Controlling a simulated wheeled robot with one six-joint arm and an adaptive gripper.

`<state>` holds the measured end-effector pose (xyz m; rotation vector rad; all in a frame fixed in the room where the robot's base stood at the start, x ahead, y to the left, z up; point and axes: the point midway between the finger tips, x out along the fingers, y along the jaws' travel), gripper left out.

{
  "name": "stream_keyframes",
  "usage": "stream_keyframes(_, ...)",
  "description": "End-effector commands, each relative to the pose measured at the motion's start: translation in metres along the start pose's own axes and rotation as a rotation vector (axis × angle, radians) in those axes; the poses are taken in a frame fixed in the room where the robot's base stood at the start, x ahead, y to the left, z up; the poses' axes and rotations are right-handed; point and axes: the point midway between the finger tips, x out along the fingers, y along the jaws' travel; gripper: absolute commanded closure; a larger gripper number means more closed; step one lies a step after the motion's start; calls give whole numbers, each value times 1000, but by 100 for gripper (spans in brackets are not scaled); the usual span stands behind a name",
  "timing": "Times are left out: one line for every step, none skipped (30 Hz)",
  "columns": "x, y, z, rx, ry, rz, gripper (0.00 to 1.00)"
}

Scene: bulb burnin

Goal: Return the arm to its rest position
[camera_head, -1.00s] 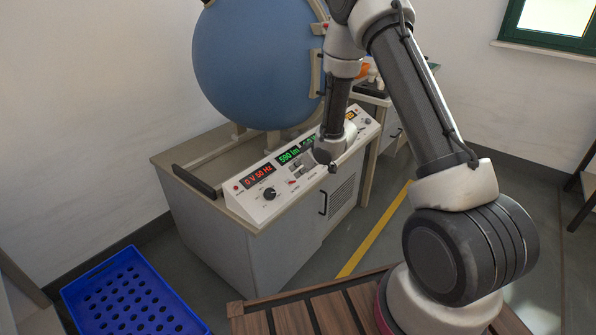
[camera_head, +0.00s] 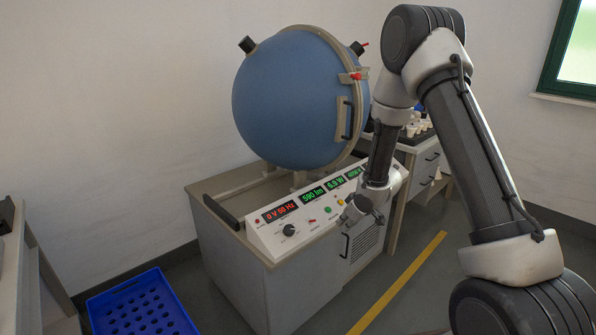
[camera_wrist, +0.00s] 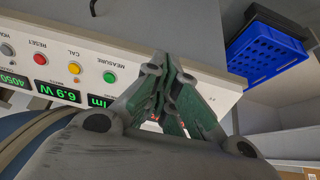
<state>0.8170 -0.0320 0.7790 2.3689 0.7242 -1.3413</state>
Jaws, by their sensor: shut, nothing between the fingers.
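My arm reaches down from the upper right in the head view. My gripper (camera_head: 352,217) hangs just in front of the control panel (camera_head: 268,240) of the bench with the blue sphere. In the wrist view my gripper (camera_wrist: 172,62) has its green-padded fingers drawn together, with nothing held. The panel (camera_wrist: 128,52) lies beyond the fingertips there, with a green button marked MEASURE nearby. I cannot tell whether the fingertips touch the panel.
The large blue sphere (camera_head: 285,105) stands on the bench, its clamped rim facing right. A blue crate (camera_head: 150,281) is on the floor at lower left. A second bench with small white items (camera_head: 420,127) stands behind. Open floor with a yellow line (camera_head: 400,285) lies right of the bench.

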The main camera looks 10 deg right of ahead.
Motion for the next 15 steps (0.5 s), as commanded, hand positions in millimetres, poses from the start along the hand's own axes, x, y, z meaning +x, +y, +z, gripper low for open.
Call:
stream_keyframes(-1,2,20,14,-69,12,100)
stream_keyframes(-3,3,34,25,-115,20,100)
stream_keyframes(-8,4,51,39,-178,32,100)
stream_keyframes(-16,5,63,53,-225,45,100)
stream_keyframes(-26,7,72,67,-268,58,100)
stream_keyframes(-41,10,82,86,-320,76,100)
stream_keyframes(-54,11,88,101,-356,89,100)
stream_keyframes(-68,12,94,118,-390,101,100)
stream_keyframes(-87,13,100,142,-429,117,100)
stream_keyframes(-102,13,103,159,-456,128,100)
stream_keyframes(-116,13,107,177,-480,137,100)
stream_keyframes(-137,12,110,202,-508,148,100)
stream_keyframes(-153,10,113,220,-528,155,100)
stream_keyframes(-169,8,115,240,-544,162,100)
stream_keyframes(-191,5,118,269,-566,169,100)
